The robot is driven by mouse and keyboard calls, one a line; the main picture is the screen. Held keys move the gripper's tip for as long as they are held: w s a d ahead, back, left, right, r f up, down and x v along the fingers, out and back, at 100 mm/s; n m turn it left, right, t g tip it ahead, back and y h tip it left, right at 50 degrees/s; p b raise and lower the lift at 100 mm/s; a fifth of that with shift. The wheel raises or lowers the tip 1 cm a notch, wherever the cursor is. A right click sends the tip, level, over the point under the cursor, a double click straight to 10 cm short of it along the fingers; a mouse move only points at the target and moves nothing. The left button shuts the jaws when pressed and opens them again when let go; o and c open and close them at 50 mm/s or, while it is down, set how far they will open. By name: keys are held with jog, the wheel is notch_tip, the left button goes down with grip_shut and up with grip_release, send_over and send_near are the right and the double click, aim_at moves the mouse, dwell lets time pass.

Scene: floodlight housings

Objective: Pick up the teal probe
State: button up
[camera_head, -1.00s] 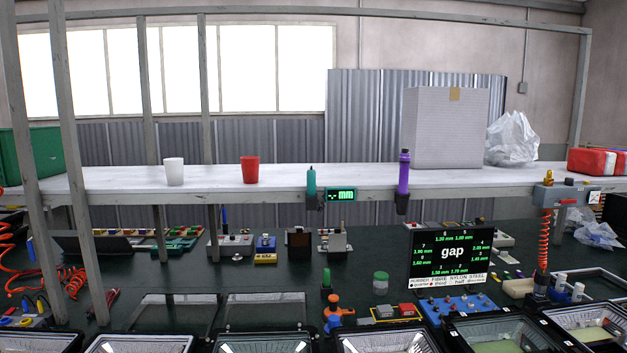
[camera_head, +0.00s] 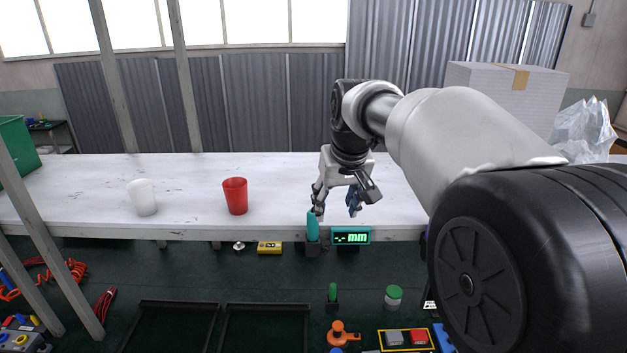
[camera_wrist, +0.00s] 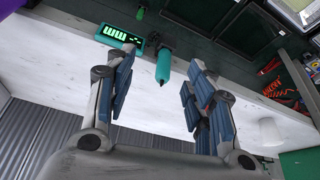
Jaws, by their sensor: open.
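The teal probe (camera_head: 312,227) stands upright in a dark holder (camera_head: 313,248) on the front edge of the white shelf (camera_head: 90,190). A teal display (camera_head: 350,236) reading "-- mm" is mounted just right of it. My gripper (camera_head: 337,208) is open and empty at the shelf's front edge, with its left finger close to the probe's top. In the wrist view, the probe (camera_wrist: 164,65) shows between the spread fingers of my gripper (camera_wrist: 160,67), apparently beyond their tips. I cannot tell whether a finger touches it.
A white cup (camera_head: 142,197) and a red cup (camera_head: 235,196) stand on the shelf left of the probe. A large carton (camera_head: 500,95) and a clear plastic bag (camera_head: 585,130) are at the right. Grey posts rise at the left. The shelf between red cup and gripper is clear.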

jog(key=w+a+r+p, duration=0.3)
jog(key=w+p, duration=0.1)
jog(key=w, duration=0.1)
send_near(312, 221)
jog(key=x, duration=0.2)
jog(key=w+x, duration=0.1)
jog(key=x, duration=0.1)
jog(key=p+x, duration=0.1)
jog(key=x, duration=0.1)
jog(key=shift+w+d+r, duration=0.15)
jog(key=shift+w, duration=0.1)
jog(key=shift+p+x, duration=0.55)
jog(key=shift+x, duration=2.35)
jog(key=shift+s, duration=0.25)
jog(key=shift+c, duration=0.3)
grip_shut()
jog(key=shift+r, duration=0.1)
